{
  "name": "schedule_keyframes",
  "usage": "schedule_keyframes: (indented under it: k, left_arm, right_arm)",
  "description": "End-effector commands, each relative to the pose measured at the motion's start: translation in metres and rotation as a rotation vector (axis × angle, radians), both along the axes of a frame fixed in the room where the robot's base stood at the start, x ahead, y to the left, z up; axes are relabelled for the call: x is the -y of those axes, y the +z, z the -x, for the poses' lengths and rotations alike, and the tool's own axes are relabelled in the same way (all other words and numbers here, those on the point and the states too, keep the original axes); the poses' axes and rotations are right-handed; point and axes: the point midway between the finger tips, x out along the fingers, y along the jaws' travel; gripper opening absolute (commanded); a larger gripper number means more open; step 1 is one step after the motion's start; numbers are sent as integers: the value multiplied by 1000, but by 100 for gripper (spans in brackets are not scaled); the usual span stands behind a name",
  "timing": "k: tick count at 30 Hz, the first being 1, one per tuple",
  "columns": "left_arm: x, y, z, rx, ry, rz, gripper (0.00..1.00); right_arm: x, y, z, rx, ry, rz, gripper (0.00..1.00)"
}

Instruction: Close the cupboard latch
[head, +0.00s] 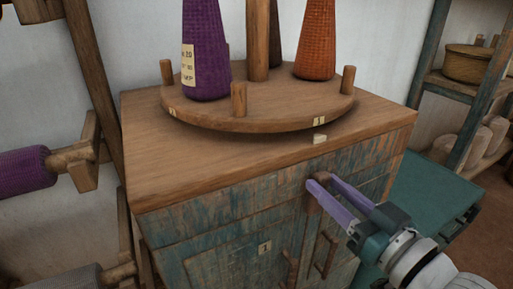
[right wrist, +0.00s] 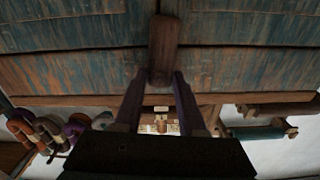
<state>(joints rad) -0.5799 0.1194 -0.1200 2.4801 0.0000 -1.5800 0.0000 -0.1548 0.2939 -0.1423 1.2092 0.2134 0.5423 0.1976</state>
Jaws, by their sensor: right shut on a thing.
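The cupboard (head: 215,220) has a worn blue-green front with two doors and a plain wooden top. The cupboard latch, a small brown wooden piece (right wrist: 164,45), sits on the front near the top of the doors. My right gripper (head: 318,186) reaches it from the lower right, with its purple fingers shut on the latch. In the right wrist view the latch stands out lengthwise between and beyond the fingertips (right wrist: 160,78). The fingers partly hide it in the head view, so its exact angle is hard to tell. My left gripper is not in view.
Wooden door handles (head: 326,256) are just below my right gripper. A round wooden stand (head: 260,112) with purple (head: 206,55) and orange (head: 315,40) yarn cones rests on the cupboard top. A teal box (head: 430,200) and a shelf (head: 450,82) stand to the right.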

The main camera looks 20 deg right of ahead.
Motion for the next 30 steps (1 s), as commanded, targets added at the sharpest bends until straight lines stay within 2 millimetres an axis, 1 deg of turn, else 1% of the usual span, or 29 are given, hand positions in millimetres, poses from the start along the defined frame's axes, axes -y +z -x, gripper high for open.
schedule_keyframes:
  k: [3,9,25,26,30]
  left_arm:
    - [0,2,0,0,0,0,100]
    - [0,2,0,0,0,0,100]
    - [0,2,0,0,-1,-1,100]
    - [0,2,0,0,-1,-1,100]
    - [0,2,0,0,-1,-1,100]
  right_arm:
    - [0,1,0,7,0,55,0]
    - [0,1,0,13,0,111,0]
    - [-1,2,0,16,1,133,0]
    - [-1,2,0,15,1,133,43]
    - [-1,1,0,13,1,131,59]
